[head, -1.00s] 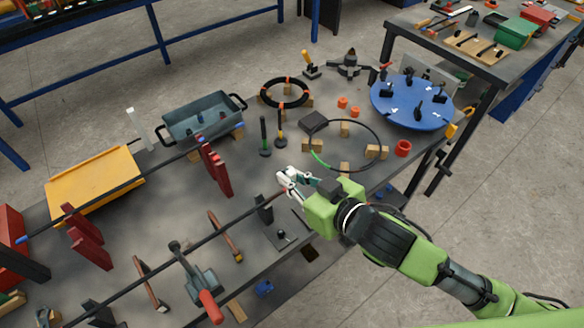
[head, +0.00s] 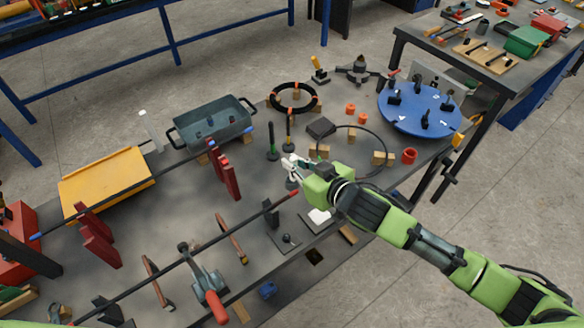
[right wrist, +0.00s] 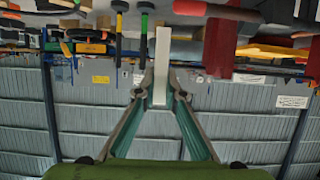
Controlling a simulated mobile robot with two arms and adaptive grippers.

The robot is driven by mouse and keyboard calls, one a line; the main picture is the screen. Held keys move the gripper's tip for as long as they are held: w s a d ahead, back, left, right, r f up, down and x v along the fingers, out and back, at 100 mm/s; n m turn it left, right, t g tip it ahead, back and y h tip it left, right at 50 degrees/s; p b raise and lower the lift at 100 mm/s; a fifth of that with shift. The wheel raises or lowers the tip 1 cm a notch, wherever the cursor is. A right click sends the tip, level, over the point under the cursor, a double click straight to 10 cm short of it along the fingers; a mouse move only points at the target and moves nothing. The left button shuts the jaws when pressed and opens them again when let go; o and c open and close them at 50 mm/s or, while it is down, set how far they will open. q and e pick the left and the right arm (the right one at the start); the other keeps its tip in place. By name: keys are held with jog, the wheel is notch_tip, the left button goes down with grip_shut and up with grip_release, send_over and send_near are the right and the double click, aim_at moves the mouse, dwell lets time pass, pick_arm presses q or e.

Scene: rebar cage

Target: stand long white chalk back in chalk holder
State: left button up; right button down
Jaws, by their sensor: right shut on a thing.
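My right gripper (head: 290,164) is over the middle of the table, just right of the green-handled tool. In the right wrist view its fingers (right wrist: 160,85) are closed on the sides of the long white chalk (right wrist: 162,50), a pale straight bar between the tips. In the head view the chalk is too small to separate from the pale fingertips. A small dark round piece (head: 292,184) stands just below the gripper; I cannot tell whether it is the chalk holder. My left gripper is not in view.
A green-handled tool (head: 272,142) and a black one (head: 289,130) stand upright close by. Red plates (head: 230,180) are left, a white block (head: 319,217) nearer the front. A black ring (head: 385,140) and a blue disc (head: 420,110) are right. A grey tray (head: 212,125) is behind.

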jog(key=w+f, duration=0.1)
jog(key=f, duration=0.1)
jog(key=w+f, duration=0.1)
jog(key=f, duration=0.1)
jog(key=w+f, duration=0.2)
jog(key=shift+a+f+p, duration=0.3)
jog(key=shift+f+p, duration=0.05)
jog(key=shift+p, duration=0.05)
jog(key=shift+f+p, duration=0.5)
jog(key=shift+f, duration=0.2)
jog(key=shift+f, duration=0.2)
jog(key=c, duration=2.1)
grip_release()
jog(key=shift+c, duration=0.2)
jog(key=shift+b, duration=0.3)
